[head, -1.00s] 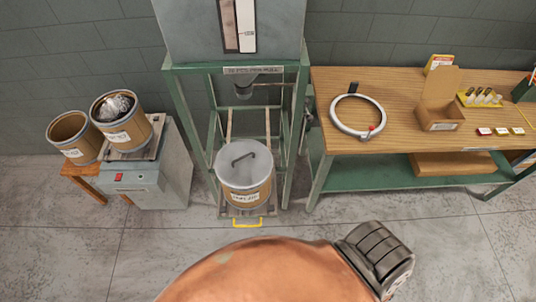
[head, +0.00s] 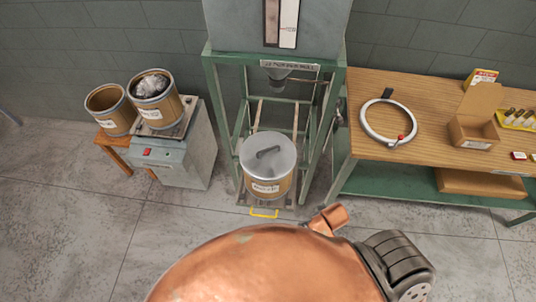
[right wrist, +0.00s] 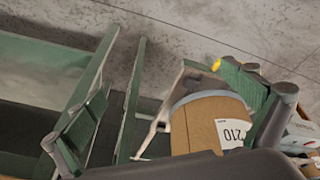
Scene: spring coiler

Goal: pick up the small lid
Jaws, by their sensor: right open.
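A round grey lid (head: 268,153) with a dark bar handle sits flat on top of a brown drum (head: 266,184) in the head view. It is the only lid I can make out. The drum stands inside the green frame (head: 214,90). In the right wrist view, my right gripper (right wrist: 165,88) is open, its two fingers wide apart. A brown drum (right wrist: 195,128) labelled 210 shows between and beyond the fingers; I cannot tell which drum it is. Nothing is held. In the head view neither gripper shows. My left gripper is in no view.
Two open drums stand at the left, one empty (head: 108,110), one with a silvery bag (head: 152,100) on a grey scale cabinet (head: 190,165). A wooden bench (head: 440,150) at the right holds a ring clamp (head: 366,125) and an open carton (head: 473,130). The floor in front is clear.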

